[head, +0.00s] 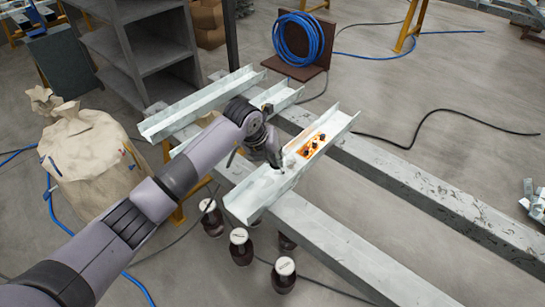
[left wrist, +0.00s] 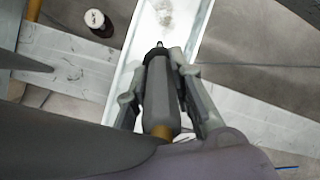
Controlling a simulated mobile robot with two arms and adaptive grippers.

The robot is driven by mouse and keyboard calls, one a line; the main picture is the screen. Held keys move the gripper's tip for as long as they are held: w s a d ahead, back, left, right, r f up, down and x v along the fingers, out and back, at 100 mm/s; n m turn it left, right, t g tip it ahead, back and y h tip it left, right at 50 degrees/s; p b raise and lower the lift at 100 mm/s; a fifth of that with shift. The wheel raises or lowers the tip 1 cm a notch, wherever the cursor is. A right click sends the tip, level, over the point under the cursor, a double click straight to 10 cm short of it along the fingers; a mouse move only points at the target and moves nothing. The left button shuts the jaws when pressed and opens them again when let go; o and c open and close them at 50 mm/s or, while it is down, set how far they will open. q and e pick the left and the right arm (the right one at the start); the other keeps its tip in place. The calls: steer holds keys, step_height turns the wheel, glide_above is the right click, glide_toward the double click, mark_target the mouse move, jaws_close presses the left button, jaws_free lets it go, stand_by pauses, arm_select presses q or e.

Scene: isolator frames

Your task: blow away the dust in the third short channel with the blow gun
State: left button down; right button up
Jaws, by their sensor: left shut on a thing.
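My left gripper (head: 270,152) is over the nearest short channel, the third from the back in the head view. In the left wrist view the gripper (left wrist: 157,85) is shut on the grey blow gun (left wrist: 158,90), whose dark nozzle points along the channel. This third short channel (head: 335,128) is a pale metal trough lying across two beams; it also shows in the left wrist view (left wrist: 125,75). A greyish dust patch (left wrist: 166,14) lies on its floor ahead of the nozzle. The second channel (head: 286,97) is partly hidden by my arm. My right gripper is out of view.
An orange plate with black knobs (head: 312,144) sits in the third channel. Another short channel (head: 200,103) lies farther back. Several dark jars with white lids (head: 284,268) stand on the floor below. A sack (head: 85,150) is at left, and a blue hose coil (head: 298,38) at the back.

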arm_select(q)
steer(key=shift+w+d, duration=0.1)
steer(key=shift+w, duration=0.05)
steer(key=shift+w+d+f+b, duration=0.1)
steer(key=shift+w+d+b, duration=0.4)
steer(key=shift+b, duration=0.25)
steer(key=shift+w+d, duration=0.1)
steer(key=shift+w, duration=0.15)
steer(key=shift+w+d+b, duration=0.1)
steer(key=shift+w+b, duration=0.05)
steer(key=shift+b, duration=0.15)
steer(key=shift+w+d+b, duration=0.35)
steer(key=shift+w+b, duration=0.1)
steer(key=shift+b, duration=0.05)
steer(key=shift+w, duration=0.1)
